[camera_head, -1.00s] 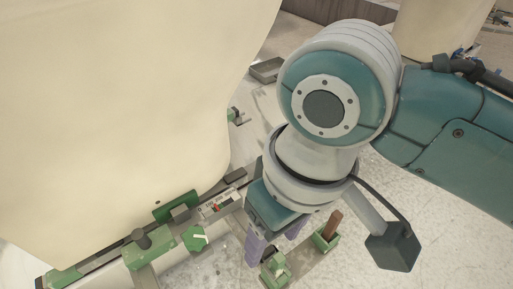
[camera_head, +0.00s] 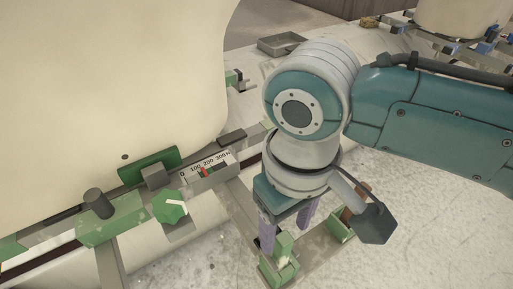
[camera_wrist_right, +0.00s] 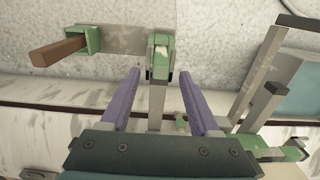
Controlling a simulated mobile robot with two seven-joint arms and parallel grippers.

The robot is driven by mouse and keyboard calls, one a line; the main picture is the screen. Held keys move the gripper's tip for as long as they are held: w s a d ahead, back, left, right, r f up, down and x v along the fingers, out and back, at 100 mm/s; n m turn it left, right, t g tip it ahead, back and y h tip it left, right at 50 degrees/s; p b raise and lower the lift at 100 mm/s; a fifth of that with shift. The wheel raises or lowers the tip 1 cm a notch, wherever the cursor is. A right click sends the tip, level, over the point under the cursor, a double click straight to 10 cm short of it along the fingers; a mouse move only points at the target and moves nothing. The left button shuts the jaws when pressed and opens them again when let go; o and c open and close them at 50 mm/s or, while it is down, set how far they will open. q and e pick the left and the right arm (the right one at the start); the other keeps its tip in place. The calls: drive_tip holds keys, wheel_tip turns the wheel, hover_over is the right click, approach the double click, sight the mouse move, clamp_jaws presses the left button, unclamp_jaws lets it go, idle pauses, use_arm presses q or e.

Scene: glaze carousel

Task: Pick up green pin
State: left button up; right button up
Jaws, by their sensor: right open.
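The green pin (camera_head: 283,244) stands upright in a green holder (camera_head: 279,272) low in the head view, just right of centre. In the right wrist view the green pin (camera_wrist_right: 160,62) is seen just past the fingertips, near the middle of the gap. My right gripper (camera_head: 286,238) points down at the pin with its two purple fingers apart, one to each side in the picture. In the right wrist view the gripper (camera_wrist_right: 160,78) is open with nothing clamped. Whether the fingertips reach down beside the pin is hard to tell. My left gripper is not in view.
A second green holder (camera_head: 341,227) with a brown peg (camera_wrist_right: 58,51) stands close by on the same bar. A scale with a red pointer (camera_head: 208,172) and a green knob (camera_head: 171,206) lie left of the gripper. A large cream body (camera_head: 100,80) fills the left.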

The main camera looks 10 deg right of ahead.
sight(285, 238)
wheel_tip(285, 238, down, 4)
drive_tip(key=shift+s+r+b, duration=0.1)
drive_tip(key=shift+b, duration=0.9)
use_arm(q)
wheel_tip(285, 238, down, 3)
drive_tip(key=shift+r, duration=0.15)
use_arm(e)
clamp_jaws()
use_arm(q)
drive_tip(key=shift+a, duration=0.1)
